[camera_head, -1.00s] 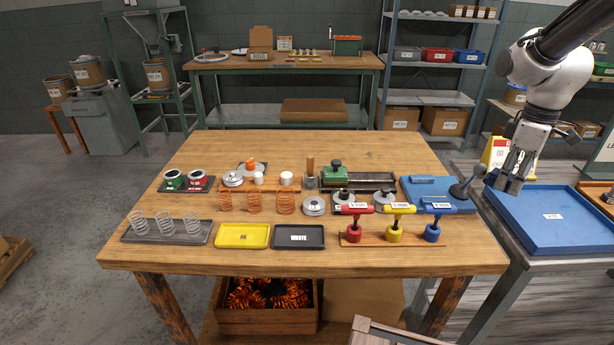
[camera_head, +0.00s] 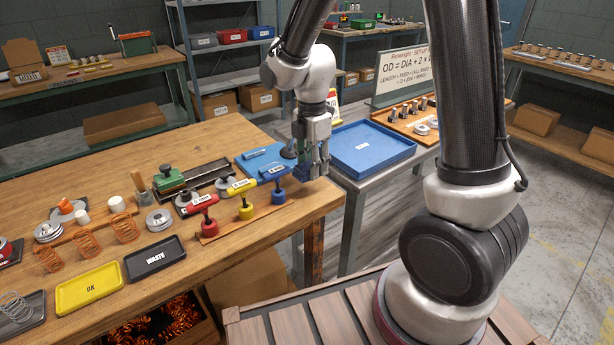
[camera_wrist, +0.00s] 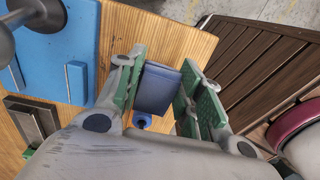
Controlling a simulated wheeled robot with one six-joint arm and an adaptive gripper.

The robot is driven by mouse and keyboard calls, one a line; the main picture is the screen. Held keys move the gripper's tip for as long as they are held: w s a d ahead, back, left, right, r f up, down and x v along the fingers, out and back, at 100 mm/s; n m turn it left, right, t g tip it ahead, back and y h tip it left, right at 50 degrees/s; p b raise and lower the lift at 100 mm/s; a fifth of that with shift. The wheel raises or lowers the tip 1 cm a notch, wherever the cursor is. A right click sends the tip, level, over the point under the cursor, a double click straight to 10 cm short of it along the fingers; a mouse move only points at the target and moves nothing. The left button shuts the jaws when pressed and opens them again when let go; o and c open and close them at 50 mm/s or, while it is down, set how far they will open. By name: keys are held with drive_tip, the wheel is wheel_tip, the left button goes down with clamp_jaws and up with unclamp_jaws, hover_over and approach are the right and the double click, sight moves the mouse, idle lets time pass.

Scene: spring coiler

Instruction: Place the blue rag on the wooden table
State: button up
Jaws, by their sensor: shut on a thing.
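My gripper (camera_head: 312,166) is shut on the blue rag, a small dark blue folded piece that shows between the fingers in the wrist view (camera_wrist: 157,90). In the head view the rag (camera_head: 301,173) is a small blue patch at the fingertips, partly hidden by them. The gripper points down at the right end of the wooden table (camera_head: 305,205), beside the blue-handled tool (camera_head: 278,196). The wrist view shows bare table wood (camera_wrist: 165,38) behind the rag. I cannot tell whether the rag touches the table.
A blue plate (camera_head: 262,160) with a dark post is just left of the gripper. Red, yellow and blue handled tools stand on a wood strip (camera_head: 222,230). An empty blue tray (camera_head: 375,145) is on the side table at right. Some bare wood lies near the table's right corner.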

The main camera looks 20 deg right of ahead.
sight(312, 187)
drive_tip(key=shift+f, duration=2.05)
drive_tip(key=shift+f, duration=0.1)
drive_tip(key=o, duration=0.9)
drive_tip(key=shift+c, duration=0.2)
